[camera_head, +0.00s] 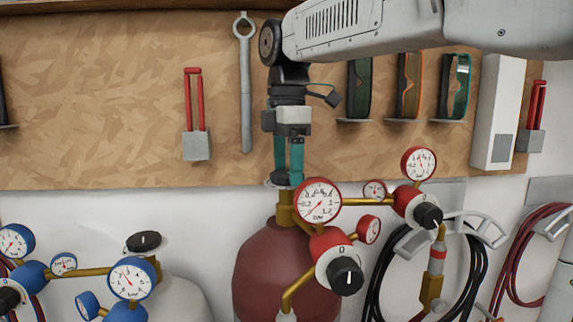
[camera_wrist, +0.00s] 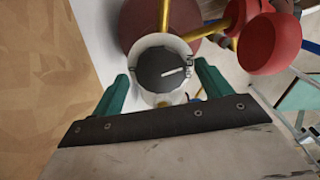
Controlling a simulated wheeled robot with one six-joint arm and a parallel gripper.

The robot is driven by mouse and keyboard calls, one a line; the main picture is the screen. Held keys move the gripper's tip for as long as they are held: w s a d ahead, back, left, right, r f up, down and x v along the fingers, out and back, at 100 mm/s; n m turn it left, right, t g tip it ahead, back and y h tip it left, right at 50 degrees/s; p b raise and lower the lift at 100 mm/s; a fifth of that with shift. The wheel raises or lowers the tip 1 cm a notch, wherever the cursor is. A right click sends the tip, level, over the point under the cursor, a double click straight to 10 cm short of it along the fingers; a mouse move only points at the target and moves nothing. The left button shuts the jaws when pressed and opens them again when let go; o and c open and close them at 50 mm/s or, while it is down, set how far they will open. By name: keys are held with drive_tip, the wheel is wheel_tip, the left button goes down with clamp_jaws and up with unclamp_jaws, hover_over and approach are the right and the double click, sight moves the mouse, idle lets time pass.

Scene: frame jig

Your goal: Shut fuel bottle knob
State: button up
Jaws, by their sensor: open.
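The dark red fuel bottle (camera_head: 268,270) stands below my arm against the white wall. Its black knob (camera_wrist: 160,62) sits on top, on a pale round collar (camera_wrist: 148,96). A white line on the knob points right, towards the word OPEN on the collar. My gripper (camera_head: 288,178) points down over the bottle's top with its teal fingers apart. In the wrist view the fingers (camera_wrist: 162,78) lie on either side of the knob, with nothing seen gripped. In the head view the knob (camera_head: 279,180) is mostly hidden behind the fingers.
The red regulator's gauge (camera_head: 317,201) and its black dial (camera_head: 346,276) stand close to the right of my gripper. A paler bottle with a black knob (camera_head: 144,241) and blue gauges (camera_head: 131,278) is at left. A wooden tool board (camera_head: 90,100) hangs behind my arm.

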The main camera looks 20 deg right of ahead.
drive_tip(key=shift+f, duration=0.1)
drive_tip(key=c, duration=1)
drive_tip(key=shift+m, duration=0.3)
